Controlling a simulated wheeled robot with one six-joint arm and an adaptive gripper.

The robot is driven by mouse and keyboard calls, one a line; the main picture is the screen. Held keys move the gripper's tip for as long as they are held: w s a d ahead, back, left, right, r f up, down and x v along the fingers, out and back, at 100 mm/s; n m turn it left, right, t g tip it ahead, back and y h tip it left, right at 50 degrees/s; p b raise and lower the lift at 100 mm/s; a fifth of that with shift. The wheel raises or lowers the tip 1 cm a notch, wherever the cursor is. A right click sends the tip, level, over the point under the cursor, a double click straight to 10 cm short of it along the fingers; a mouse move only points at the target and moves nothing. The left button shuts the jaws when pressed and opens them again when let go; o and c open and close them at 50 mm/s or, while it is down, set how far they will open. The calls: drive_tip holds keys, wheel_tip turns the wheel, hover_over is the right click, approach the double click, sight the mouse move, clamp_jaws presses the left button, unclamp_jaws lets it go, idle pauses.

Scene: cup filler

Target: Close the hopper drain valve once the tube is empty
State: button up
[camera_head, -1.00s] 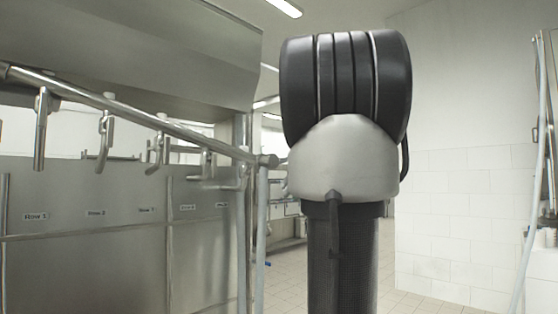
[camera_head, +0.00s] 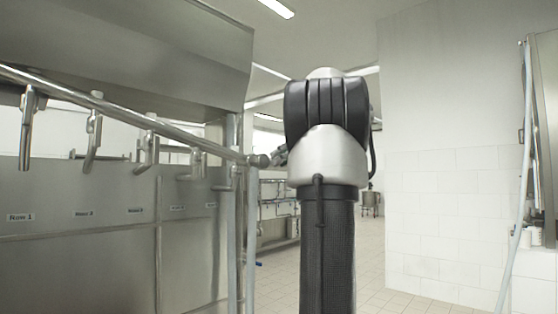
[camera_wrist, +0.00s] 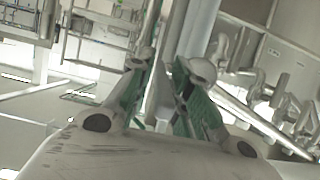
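A long steel pipe (camera_head: 150,122) slopes down to the right below the steel hopper-like housing (camera_head: 150,45). Several bent metal outlets or valve handles (camera_head: 93,140) hang along it. I cannot tell which is the drain valve, or whether any tube is empty. My gripper (camera_wrist: 168,82), with green-lined fingers, is open in the wrist view. A grey post or pipe (camera_wrist: 180,40) shows between and behind the fingers; contact is unclear. In the head view my arm hides most of the gripper; a small part of it shows close to the pipe's end.
A steel panel with row labels (camera_head: 84,213) stands below the pipe. A pale hose (camera_head: 525,150) hangs at the right beside a white tiled wall (camera_head: 440,210). Tiled floor (camera_head: 385,285) is free right of my arm. A metal rack (camera_head: 278,205) stands behind.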

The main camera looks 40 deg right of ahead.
drive_tip(key=shift+w+a+f, duration=0.1)
drive_tip(key=shift+w+f, duration=0.15)
drive_tip(key=shift+w, duration=0.4)
clamp_jaws()
